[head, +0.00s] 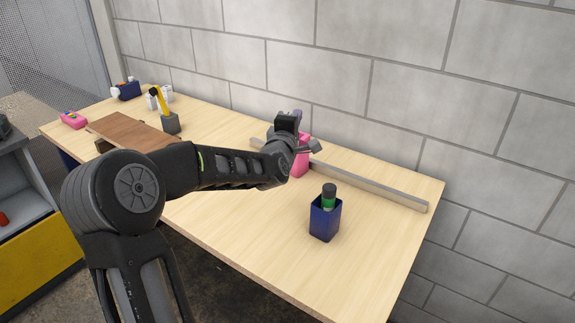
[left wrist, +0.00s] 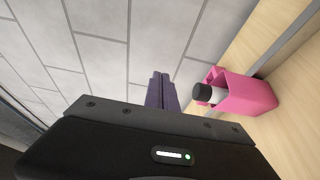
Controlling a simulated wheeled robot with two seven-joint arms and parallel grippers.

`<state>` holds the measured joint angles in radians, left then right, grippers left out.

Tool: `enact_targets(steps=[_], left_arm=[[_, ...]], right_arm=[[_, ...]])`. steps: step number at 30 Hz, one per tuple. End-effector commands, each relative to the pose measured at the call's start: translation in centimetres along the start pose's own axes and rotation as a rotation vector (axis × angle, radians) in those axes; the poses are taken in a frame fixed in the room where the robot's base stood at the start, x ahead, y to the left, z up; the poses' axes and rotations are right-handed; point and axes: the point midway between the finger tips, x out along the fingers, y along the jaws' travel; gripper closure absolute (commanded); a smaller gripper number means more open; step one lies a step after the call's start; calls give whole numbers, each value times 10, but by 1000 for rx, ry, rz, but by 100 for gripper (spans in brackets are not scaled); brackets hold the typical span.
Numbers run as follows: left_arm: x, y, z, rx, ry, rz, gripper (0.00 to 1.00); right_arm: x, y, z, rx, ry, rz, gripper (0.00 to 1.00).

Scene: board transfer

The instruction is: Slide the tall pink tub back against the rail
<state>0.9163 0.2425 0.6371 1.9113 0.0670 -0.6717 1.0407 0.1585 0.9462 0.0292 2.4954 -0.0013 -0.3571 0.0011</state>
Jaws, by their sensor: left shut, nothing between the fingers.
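The tall pink tub (head: 304,160) stands by the rail (head: 375,187) on the wooden table, partly hidden behind my left gripper in the head view. In the left wrist view the pink tub (left wrist: 248,97) is at the right, with a dark-capped white bottle (left wrist: 207,94) in it. The rail's grey strip passes close to the tub there; I cannot tell whether they touch. My left gripper (head: 297,114) is shut and empty, apart from the tub in the wrist view. Its purple fingers (left wrist: 160,88) show against the wall. My right gripper is not in view.
A dark blue tub (head: 325,220) with a green bottle stands at the front right. A brown board (head: 130,131), a grey block with a yellow tool (head: 170,122), and a pink item (head: 73,120) are at the left. A block wall is behind.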

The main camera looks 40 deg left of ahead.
Motion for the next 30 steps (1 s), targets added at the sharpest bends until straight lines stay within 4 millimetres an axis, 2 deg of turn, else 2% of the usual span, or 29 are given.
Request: enact_targets(steps=[1, 5, 6, 21, 27, 30], left_arm=[[-8, 2, -10, 5, 5, -3, 100], [-29, 3, -30, 6, 4, -3, 100], [-26, -14, -27, -3, -1, -8, 100], [-26, -122, -25, -5, -1, -5, 100], [-26, -150, -25, -2, 0, -2, 100], [-21, -149, -20, -2, -2, 0, 100]], right_arm=[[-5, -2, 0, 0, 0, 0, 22], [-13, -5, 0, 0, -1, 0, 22], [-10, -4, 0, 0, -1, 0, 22], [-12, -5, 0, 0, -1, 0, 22], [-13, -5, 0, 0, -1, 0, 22], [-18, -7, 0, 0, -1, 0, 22]])
